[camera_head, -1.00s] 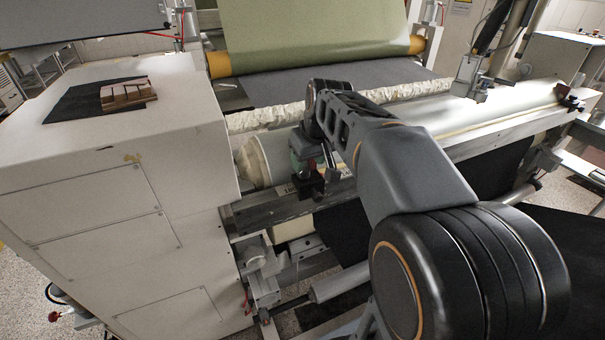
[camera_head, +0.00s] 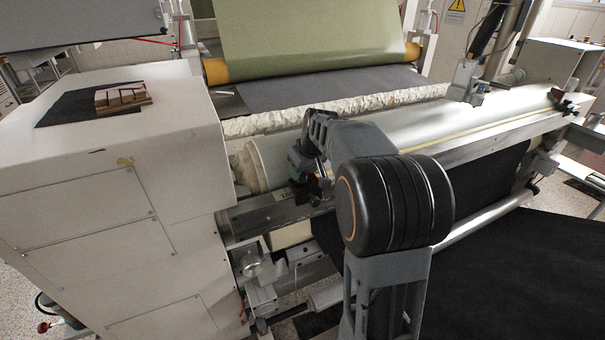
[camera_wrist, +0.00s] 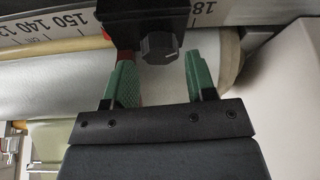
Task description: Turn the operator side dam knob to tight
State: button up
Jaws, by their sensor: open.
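In the wrist view a dark faceted knob (camera_wrist: 159,46) with a pale mark sits under a black block (camera_wrist: 145,14), in front of a numbered scale (camera_wrist: 55,27). My gripper (camera_wrist: 160,72) is open, with one green finger on each side just below the knob. The knob is roughly centred between the fingers, and gaps show on both sides. In the head view my gripper (camera_head: 299,166) is at the left end of the pale roller (camera_head: 420,112). My arm hides much of that spot, and the knob cannot be made out there.
A large white cabinet (camera_head: 95,195) stands left of the roller end. Wooden blocks (camera_head: 122,96) lie on its dark mat (camera_head: 62,110). Crumpled pale material (camera_head: 330,112) runs behind the roller.

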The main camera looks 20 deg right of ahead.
jog(key=shift+x, duration=1.1)
jog(key=c, duration=0.6)
jog(key=shift+n+y+b, duration=0.45)
jog(key=shift+n+y, duration=0.15)
jog(key=shift+n, duration=0.9)
jog(key=shift+c, duration=0.2)
jog(key=o, duration=0.6)
jog(key=shift+o, duration=0.2)
jog(key=v, duration=1.4)
jog(key=shift+w+p, duration=0.3)
jog(key=shift+p, duration=0.1)
